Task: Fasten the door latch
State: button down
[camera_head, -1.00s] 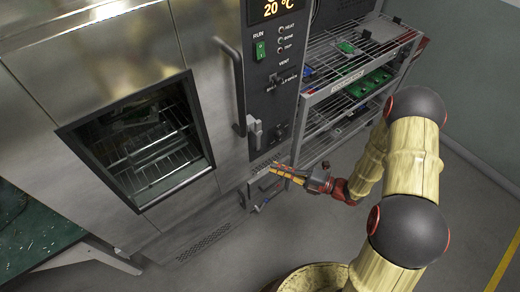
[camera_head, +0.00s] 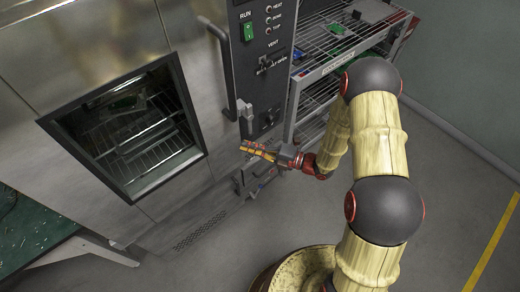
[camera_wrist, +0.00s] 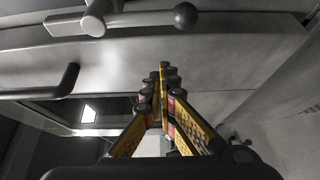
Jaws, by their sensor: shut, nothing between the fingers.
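The steel chamber door (camera_head: 50,65) with its dark-framed window looks flush with the cabinet. Its dark bar handle (camera_head: 222,75) stands near the right edge. The small metal door latch (camera_head: 245,117) sits at the seam below the handle. In the wrist view the latch (camera_wrist: 94,24) has a lever ending in a dark ball knob (camera_wrist: 186,15), lying across the picture. My gripper (camera_head: 243,147) is shut and empty, just below the latch and apart from it. In the wrist view my gripper (camera_wrist: 164,70) has its fingertips together, below the knob. Whether the latch is engaged I cannot tell.
A control panel (camera_head: 262,45) with a green switch is right of the door. A wire shelf rack (camera_head: 335,65) with boards stands farther right. A green-topped table (camera_head: 40,235) is at lower left. Grey floor (camera_head: 440,200) is open at right.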

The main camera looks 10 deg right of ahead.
jog(key=shift+w+a, duration=0.65)
jog(key=shift+w+d+b, duration=0.5)
jog(key=shift+w+d, duration=0.2)
jog(key=shift+d, duration=0.15)
jog(key=shift+w+d, duration=0.45)
jog(key=shift+w+d+n+h+p, duration=0.3)
jog(key=shift+n+h+p, duration=0.2)
jog(key=shift+n+p, duration=0.15)
jog(key=w+d+r+n+t+h, duration=0.2)
jog(key=w+d+r+n+h, duration=0.2)
jog(key=d+n+h, duration=0.3)
jog(key=r+n+h, duration=0.1)
jog(key=n, duration=0.2)
jog(key=shift+w, duration=0.25)
jog(key=shift+r, duration=0.1)
